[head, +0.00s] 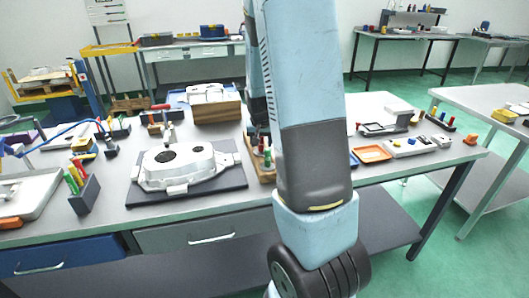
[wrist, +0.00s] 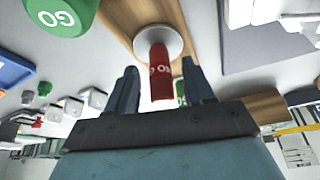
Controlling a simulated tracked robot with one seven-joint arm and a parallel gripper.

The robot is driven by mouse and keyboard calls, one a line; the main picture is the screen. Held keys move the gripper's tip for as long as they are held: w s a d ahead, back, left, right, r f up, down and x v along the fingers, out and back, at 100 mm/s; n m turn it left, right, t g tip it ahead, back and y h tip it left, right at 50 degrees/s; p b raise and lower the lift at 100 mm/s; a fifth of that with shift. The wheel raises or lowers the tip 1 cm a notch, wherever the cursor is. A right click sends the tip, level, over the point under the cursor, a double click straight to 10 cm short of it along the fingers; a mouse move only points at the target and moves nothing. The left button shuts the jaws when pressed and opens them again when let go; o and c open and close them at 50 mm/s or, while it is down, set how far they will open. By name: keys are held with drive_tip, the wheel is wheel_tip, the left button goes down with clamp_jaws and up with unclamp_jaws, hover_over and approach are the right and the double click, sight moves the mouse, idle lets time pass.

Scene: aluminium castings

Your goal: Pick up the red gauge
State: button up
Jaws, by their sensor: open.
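The red gauge (wrist: 160,72) is a red cylinder with white lettering and a pale round disc (wrist: 158,42) at one end, seen in the wrist view. It stands at a wooden rack (wrist: 120,16). My gripper (wrist: 157,76) is open, with one dark finger on each side of the red gauge. A gap shows on both sides, so the fingers do not seem to touch it. In the head view my arm hides the gripper and most of the rack (head: 257,166); I cannot make out the red gauge there.
A green GO piece (wrist: 62,14) is close by in the wrist view. In the head view a white casting (head: 180,166) lies on a dark mat (head: 228,180) left of my arm. An orange tray (head: 372,154) lies to the right.

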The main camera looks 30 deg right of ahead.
drive_tip(key=shift+c, duration=0.3)
clamp_jaws()
drive_tip(key=shift+r, duration=0.15)
